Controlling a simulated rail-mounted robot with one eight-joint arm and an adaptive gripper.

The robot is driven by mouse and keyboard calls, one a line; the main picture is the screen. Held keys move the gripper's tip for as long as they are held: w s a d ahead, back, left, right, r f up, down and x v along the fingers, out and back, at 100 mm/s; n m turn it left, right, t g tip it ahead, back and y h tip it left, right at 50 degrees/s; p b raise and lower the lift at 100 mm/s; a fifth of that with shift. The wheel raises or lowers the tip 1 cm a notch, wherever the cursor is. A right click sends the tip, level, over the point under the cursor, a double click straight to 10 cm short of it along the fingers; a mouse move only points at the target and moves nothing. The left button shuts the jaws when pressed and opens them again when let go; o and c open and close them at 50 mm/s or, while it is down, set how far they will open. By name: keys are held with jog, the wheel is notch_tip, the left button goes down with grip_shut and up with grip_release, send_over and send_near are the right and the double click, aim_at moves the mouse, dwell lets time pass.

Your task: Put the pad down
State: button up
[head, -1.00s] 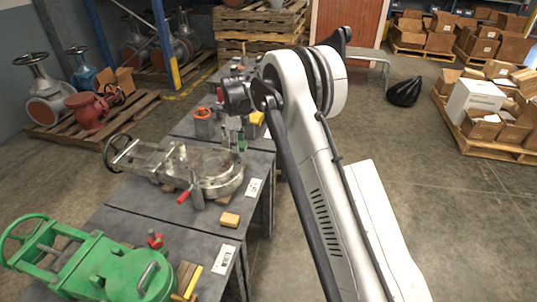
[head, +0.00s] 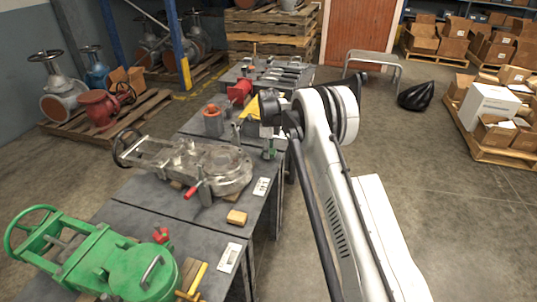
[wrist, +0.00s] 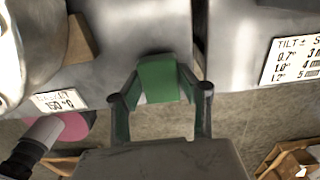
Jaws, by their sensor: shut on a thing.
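A green pad (wrist: 160,78) shows as a small block between my fingertips in the wrist view. My gripper (wrist: 160,90) is shut on it, with one finger on either side. In the head view the gripper (head: 267,145) hangs low by the right edge of the row of grey benches, with a bit of green at its end. The wrist view shows bench faces at the top and concrete floor below the pad. I see no contact between the pad and a bench, but their gap is hard to judge.
A metal valve (head: 215,167) and a wooden block (head: 237,217) sit on the middle bench (head: 160,205). A green valve (head: 130,270) lies on the near bench. A printed tilt card (wrist: 292,60) shows at wrist right.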

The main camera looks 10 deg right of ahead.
jog(key=shift+f, duration=0.5)
jog(key=shift+f+b, duration=0.3)
jog(key=o, duration=1.1)
jog(key=shift+f, duration=0.15)
